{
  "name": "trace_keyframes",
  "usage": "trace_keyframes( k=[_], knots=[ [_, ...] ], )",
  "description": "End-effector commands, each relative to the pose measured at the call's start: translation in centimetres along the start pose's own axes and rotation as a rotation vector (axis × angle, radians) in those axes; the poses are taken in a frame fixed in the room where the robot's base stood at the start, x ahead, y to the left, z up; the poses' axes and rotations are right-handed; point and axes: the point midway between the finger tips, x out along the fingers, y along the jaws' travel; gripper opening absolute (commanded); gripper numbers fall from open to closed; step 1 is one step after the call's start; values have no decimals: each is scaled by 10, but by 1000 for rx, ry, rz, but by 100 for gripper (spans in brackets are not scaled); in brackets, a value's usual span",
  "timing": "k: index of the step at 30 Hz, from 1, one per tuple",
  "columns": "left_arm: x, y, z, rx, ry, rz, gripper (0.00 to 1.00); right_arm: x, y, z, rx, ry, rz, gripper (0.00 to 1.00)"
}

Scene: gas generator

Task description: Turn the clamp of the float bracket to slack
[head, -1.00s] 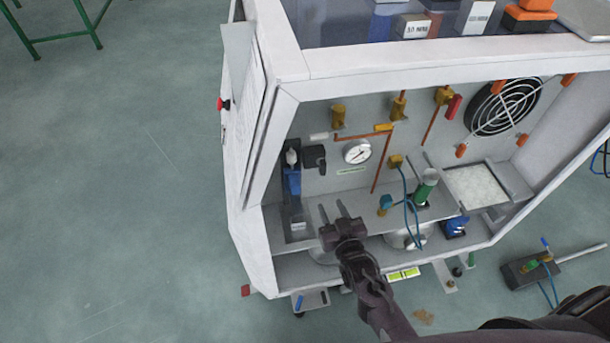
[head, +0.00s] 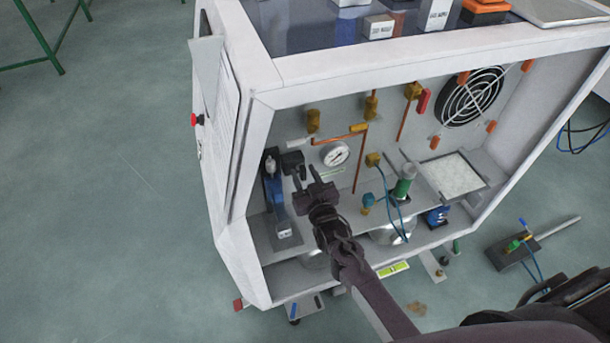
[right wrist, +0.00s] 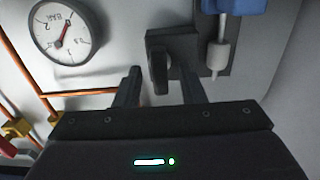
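The black clamp (head: 293,163) of the float bracket is on the cabinet's back wall at the left. In the right wrist view the clamp (right wrist: 181,42) is a dark block with a short upright lever (right wrist: 158,72). A pale float (right wrist: 218,58) on a rod hangs beside it, under a blue part (right wrist: 238,6). My right gripper (head: 306,178) is inside the cabinet, just below the clamp. In the right wrist view my right gripper (right wrist: 160,84) is open, with the lever seen between its fingertips; contact cannot be told. My left gripper is not in view.
A round gauge (head: 335,154) and copper pipes (head: 360,165) are right of the clamp. A green-and-white cylinder (head: 403,181) and blue hoses stand on the shelf farther right. The cabinet's left frame (head: 238,190) is close to the blue float unit (head: 273,190).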

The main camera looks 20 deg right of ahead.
Motion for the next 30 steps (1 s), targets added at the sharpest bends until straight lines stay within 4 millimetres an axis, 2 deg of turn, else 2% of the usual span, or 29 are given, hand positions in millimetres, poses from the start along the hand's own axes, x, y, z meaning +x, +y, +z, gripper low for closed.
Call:
trace_keyframes(
  k=[4, 12, 23, 30],
  knots=[
    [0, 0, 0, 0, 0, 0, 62, 0, 0, 0, 0, 0, 0, 35],
    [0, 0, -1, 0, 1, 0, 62, 0, 0, 0, 0, 0, 0, 0],
    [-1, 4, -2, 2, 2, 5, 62, 0, 0, 0, -37, -1, 0, 0],
    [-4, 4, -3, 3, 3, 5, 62, 0, -1, -1, -172, 0, -1, 0]
  ],
)
